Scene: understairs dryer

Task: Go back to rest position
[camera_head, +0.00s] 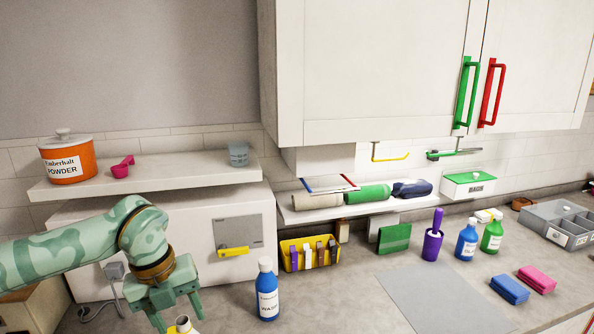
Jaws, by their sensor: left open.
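My left arm comes in from the left, green with a camouflage pattern and a brown wrist ring. My left gripper (176,312) points down over the counter at the bottom of the view, with its jaws apart. A white and yellow thing (184,325) shows just below and between the fingers, cut off by the picture's lower edge. I cannot tell whether the fingers touch it. A blue bottle with a white cap (267,290) stands upright to the right of the gripper. My right gripper is not in view.
Above the gripper is a shelf (200,160) with an orange powder tub (67,160), a pink scoop (122,167) and a small cup (239,154). A yellow caddy (288,262) stands behind the blue bottle. A grey mat (440,300) lies bare to the right. Cupboards hang above.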

